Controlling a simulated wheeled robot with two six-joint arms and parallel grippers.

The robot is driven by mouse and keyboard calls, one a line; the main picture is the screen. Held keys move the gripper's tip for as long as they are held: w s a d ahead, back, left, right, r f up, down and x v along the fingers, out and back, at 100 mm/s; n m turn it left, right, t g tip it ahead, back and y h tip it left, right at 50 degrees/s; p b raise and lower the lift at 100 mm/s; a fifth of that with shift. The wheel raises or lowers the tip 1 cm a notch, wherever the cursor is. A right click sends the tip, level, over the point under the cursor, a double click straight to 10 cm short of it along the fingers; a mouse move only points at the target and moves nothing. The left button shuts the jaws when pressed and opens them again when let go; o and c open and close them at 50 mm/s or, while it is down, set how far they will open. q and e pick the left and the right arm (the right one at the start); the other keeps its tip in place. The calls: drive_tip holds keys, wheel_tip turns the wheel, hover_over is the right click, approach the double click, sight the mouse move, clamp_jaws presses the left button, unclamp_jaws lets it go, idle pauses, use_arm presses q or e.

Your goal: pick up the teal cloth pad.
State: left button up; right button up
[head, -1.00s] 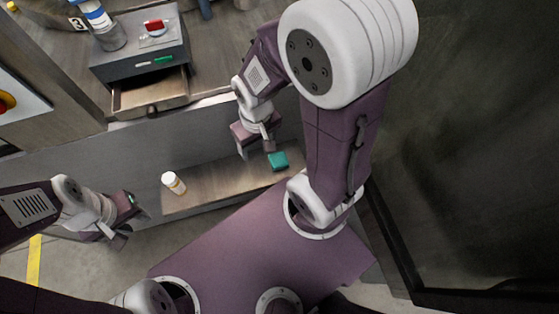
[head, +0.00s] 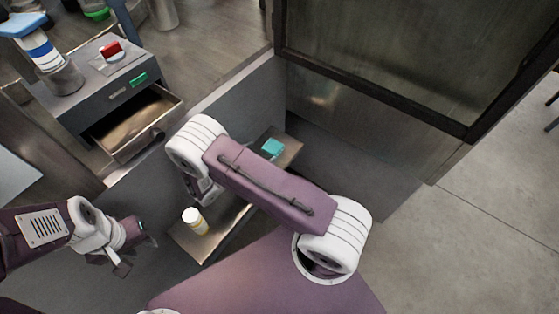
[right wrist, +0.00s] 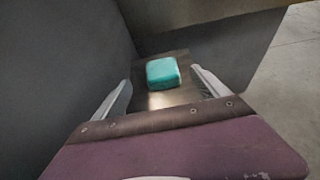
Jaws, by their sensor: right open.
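The teal cloth pad (head: 272,148) lies on the low wooden shelf (head: 233,215), near its far right end, in the head view. In the right wrist view the pad (right wrist: 162,72) lies ahead, between the two spread fingers of my right gripper (right wrist: 161,80). That gripper is open and empty, and the pad looks a little beyond the fingertips. In the head view my right arm hides the right gripper. My left gripper (head: 134,250) is at the lower left, away from the pad, with its fingers apart and nothing seen between them.
Grey walls rise close beside the pad. An open drawer (head: 137,124) sticks out above, at the left. A dark-framed glass panel (head: 400,60) stands at the right. Open floor lies right.

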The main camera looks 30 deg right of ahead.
sight(273, 145)
drive_tip(key=x, duration=0.3)
drive_tip(key=shift+d+f, duration=0.15)
drive_tip(key=shift+d, duration=0.2)
drive_tip(key=shift+w+d+f, duration=0.1)
drive_tip(key=shift+w+d, duration=0.05)
drive_tip(key=shift+w, duration=0.05)
drive_tip(key=x, duration=0.5)
drive_tip(key=shift+d+f+b, duration=0.15)
drive_tip(key=shift+f+b, duration=0.05)
drive_tip(key=shift+b, duration=0.15)
drive_tip(key=shift+c, duration=0.4)
drive_tip(key=c, duration=1.4)
drive_tip(key=shift+o, duration=0.2)
drive_tip(key=shift+s, duration=0.1)
drive_tip(key=shift+r, duration=0.15)
